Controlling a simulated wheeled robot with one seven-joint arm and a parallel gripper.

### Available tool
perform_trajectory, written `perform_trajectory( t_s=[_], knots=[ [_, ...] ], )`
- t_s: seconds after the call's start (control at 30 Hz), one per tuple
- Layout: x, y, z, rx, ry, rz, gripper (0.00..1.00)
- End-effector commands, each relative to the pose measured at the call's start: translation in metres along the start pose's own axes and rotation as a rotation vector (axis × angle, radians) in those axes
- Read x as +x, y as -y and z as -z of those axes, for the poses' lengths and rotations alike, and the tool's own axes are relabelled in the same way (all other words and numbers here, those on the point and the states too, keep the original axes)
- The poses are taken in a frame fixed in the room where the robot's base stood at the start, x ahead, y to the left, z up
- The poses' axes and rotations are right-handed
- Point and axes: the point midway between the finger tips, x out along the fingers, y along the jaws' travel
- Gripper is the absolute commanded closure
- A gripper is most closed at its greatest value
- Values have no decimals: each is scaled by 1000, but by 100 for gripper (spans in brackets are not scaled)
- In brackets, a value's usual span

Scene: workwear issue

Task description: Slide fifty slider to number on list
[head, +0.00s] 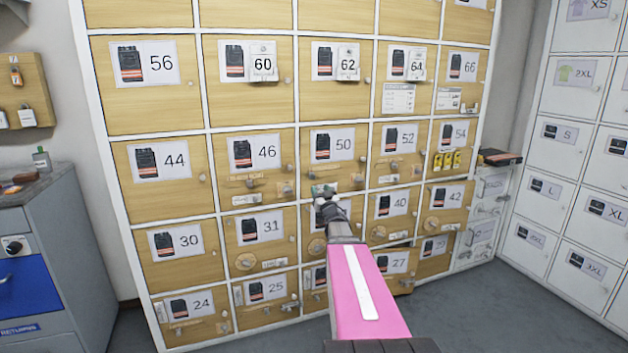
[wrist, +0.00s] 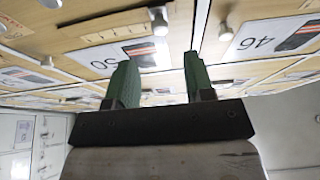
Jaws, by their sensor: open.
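The wooden locker door marked 50 (head: 357,170) stands near the middle of the locker wall in the head view. Its label (head: 334,145) shows a dark garment with orange stripes and also appears upside down in the wrist view (wrist: 105,62). My gripper (head: 322,189) is at the lower part of this door, with its green fingers (wrist: 158,65) apart and nothing seen held between them. A small fitting (wrist: 158,20) shows beyond the gap between the fingers. A printed sheet (head: 398,99) hangs on door 64.
Neighbouring doors 46 (head: 282,168) and 52 (head: 417,160) carry small fittings that stick out. A second sheet (head: 448,98) is on door 66. A blue-grey cabinet (head: 45,240) stands at left, white lockers (head: 572,165) at right. Grey floor is clear at lower right.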

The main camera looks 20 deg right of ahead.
Motion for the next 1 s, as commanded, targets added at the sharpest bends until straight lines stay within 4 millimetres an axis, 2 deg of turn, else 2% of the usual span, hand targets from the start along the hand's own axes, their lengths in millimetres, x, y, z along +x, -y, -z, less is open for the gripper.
perform_trajectory(
  t_s=[0.03, 0.2, 0.4, 0.53, 0.77, 0.8, 0.93, 1.0],
  knots=[
    [11, -1, -2, 0, -1, 1, 52],
    [42, 0, -2, 0, 0, 1, 52],
    [72, -1, -2, 0, 1, 0, 52],
    [80, 0, -1, 0, 1, -1, 52],
    [80, 0, -1, 0, 2, -1, 52],
    [80, 0, -1, 0, 2, -1, 55],
    [80, 0, -1, 0, 2, -1, 97],
    [80, 0, -1, 0, 2, -1, 100]
  ],
)
